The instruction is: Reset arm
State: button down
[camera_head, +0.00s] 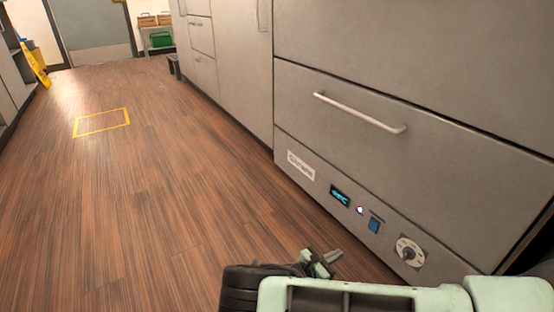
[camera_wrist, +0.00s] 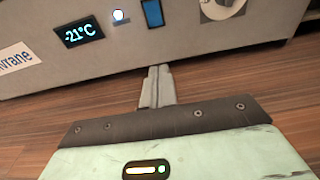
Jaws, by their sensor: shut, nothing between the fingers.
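My gripper (camera_head: 334,257) is low at the bottom of the head view, in front of the grey drawer unit. In the wrist view its two grey fingers (camera_wrist: 157,80) are pressed together with nothing between them. They point at the lower panel of the drawer unit, above the wooden floor. My pale green and black arm fills the bottom right of the head view. No cup or sealer is in view.
The drawer unit (camera_head: 440,150) has a long handle (camera_head: 360,113), a lit display (camera_head: 339,195), a blue switch (camera_head: 374,225) and a round dial (camera_head: 409,252). Open wooden floor (camera_head: 130,190) lies left, with a yellow outlined rectangle (camera_head: 102,122). A yellow sign (camera_head: 35,65) stands far left.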

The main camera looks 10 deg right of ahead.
jog(key=s+a+r+m+g+y+p, duration=0.3)
jog(key=s+a+r+m+y, duration=0.15)
jog(key=r, duration=0.55)
jog(key=s+a+r+m+g+y+p, duration=0.25)
jog(key=s+a+r, duration=0.3)
jog(key=r, duration=0.45)
jog(key=s+a+r+m+g+y+p, duration=0.35)
jog(key=a+r+y, duration=0.2)
jog(key=r, duration=0.55)
jog(key=s+r+m+t+y+p, duration=0.2)
jog(key=s+r, duration=0.5)
jog(key=r, duration=0.4)
jog(key=s+r+m+t+y+p, duration=0.25)
jog(key=s+r, duration=0.35)
jog(key=r, duration=0.5)
notch_tip(320, 180, up, 37)
jog(key=p, duration=3.7)
jog(key=shift+a+n+g+h+p, duration=0.35)
jog(key=shift+a+n+g+h, duration=0.05)
jog(key=shift+a+g, duration=0.05)
jog(key=shift+r, duration=0.1)
